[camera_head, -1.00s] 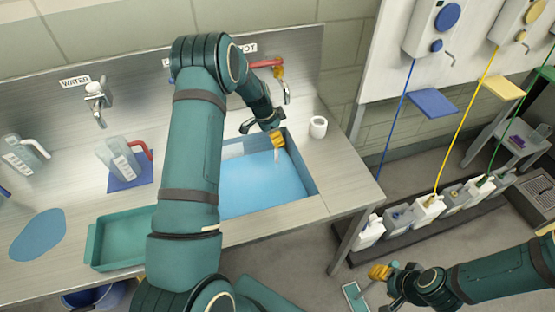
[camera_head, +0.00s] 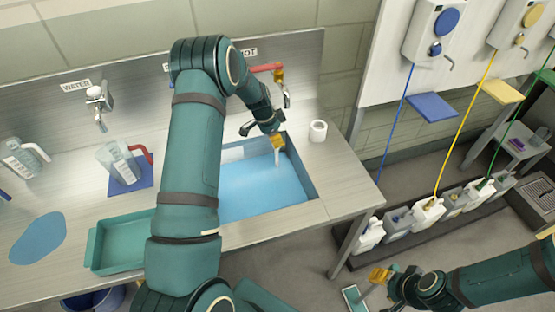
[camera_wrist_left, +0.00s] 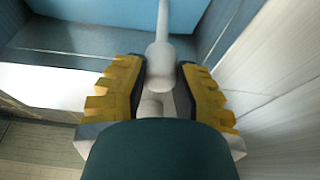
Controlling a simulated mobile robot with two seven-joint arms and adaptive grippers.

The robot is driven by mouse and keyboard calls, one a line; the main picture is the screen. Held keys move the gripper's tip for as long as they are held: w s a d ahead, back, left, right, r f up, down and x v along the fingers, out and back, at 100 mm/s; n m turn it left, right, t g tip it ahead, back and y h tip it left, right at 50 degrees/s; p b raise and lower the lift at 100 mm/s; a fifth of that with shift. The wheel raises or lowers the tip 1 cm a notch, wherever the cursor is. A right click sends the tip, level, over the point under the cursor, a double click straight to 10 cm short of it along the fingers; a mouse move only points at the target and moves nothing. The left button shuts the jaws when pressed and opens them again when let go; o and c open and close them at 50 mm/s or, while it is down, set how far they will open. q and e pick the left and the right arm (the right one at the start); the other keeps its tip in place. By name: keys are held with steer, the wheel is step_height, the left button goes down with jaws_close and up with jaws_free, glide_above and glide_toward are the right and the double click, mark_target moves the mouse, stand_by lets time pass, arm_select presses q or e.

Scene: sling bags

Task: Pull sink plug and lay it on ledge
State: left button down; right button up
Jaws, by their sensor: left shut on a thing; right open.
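The sink (camera_head: 262,187) holds blue water and is set in the steel counter. My left gripper (camera_head: 277,142) is over the sink's back right part. It is shut on a pale, slim piece (camera_head: 277,158) that hangs down toward the water, seemingly the plug's handle. In the left wrist view this pale piece (camera_wrist_left: 160,62) sits between the yellow fingers (camera_wrist_left: 158,95). Whether the plug's lower end is still in the drain is hidden. The ledge is the bare steel (camera_head: 303,140) around the sink. My right gripper (camera_head: 378,276) is open and empty, low at the right.
A white cup (camera_head: 318,131) stands on the ledge right of the sink. A red-handled tap (camera_head: 284,90) is behind it. A green tray (camera_head: 122,243) and jug (camera_head: 122,160) stand left. Several bottles (camera_head: 428,214) line the floor rack at right.

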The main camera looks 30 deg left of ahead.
arm_select(q)
steer(key=shift+r+p, duration=0.9)
steer(key=shift+r, duration=1.55)
steer(key=shift+r+p, duration=0.65)
steer(key=shift+r, duration=1.35)
